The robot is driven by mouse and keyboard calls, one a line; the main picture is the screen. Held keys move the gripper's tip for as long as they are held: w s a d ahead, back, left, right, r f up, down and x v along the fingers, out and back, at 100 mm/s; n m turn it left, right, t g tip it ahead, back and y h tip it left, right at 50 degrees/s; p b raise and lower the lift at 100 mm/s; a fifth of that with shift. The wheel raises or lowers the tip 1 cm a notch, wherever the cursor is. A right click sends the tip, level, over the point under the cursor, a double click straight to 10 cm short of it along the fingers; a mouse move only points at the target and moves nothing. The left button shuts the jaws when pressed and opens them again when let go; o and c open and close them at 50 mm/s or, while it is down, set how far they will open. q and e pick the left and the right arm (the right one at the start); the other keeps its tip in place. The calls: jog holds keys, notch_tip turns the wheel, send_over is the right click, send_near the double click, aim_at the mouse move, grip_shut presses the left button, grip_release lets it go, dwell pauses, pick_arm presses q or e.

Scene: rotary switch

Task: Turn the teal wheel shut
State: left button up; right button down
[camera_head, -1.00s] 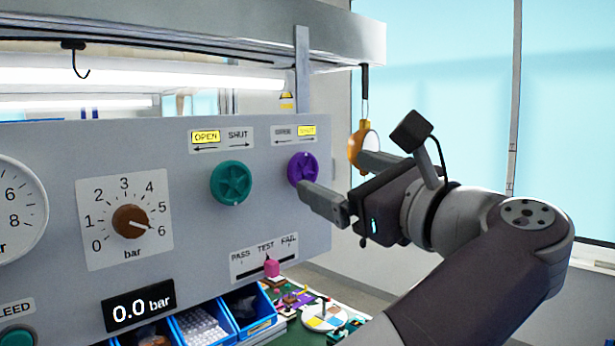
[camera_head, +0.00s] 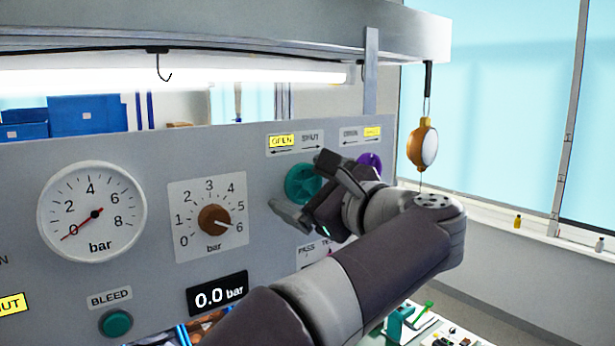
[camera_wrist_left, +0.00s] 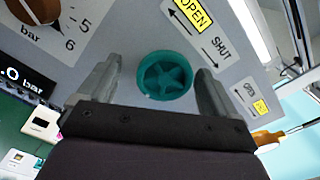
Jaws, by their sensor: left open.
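The teal wheel (camera_head: 303,184) is on the grey panel, under a label whose OPEN half is lit yellow and whose SHUT half (camera_head: 311,138) is unlit. My left gripper (camera_head: 296,179) is open in front of it and partly hides it in the head view. In the left wrist view the teal wheel (camera_wrist_left: 165,76) shows whole between the two spread fingers of my left gripper (camera_wrist_left: 159,68). I see no finger touching it, and the remaining depth is hard to judge. My right gripper is not in view.
A purple wheel (camera_head: 369,162) sits just right, partly behind my gripper, with its SHUT label lit. A brown knob (camera_head: 214,220), a gauge (camera_head: 92,212), a 0.0 bar display (camera_head: 217,294) and a teal bleed button (camera_head: 116,323) are to the left. An orange hanging instrument (camera_head: 422,147) is at right.

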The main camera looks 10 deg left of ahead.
pick_arm(q)
jog(key=shift+w+d+f, duration=0.1)
jog(key=shift+w+d, duration=0.15)
jog(key=shift+d, duration=0.05)
jog(key=shift+c, duration=0.2)
jog(key=shift+w+d, duration=0.15)
jog(key=shift+w, duration=0.05)
jog(key=c, duration=0.6)
jog(key=shift+s, duration=0.1)
jog(key=c, duration=0.4)
jog(key=shift+s, duration=0.1)
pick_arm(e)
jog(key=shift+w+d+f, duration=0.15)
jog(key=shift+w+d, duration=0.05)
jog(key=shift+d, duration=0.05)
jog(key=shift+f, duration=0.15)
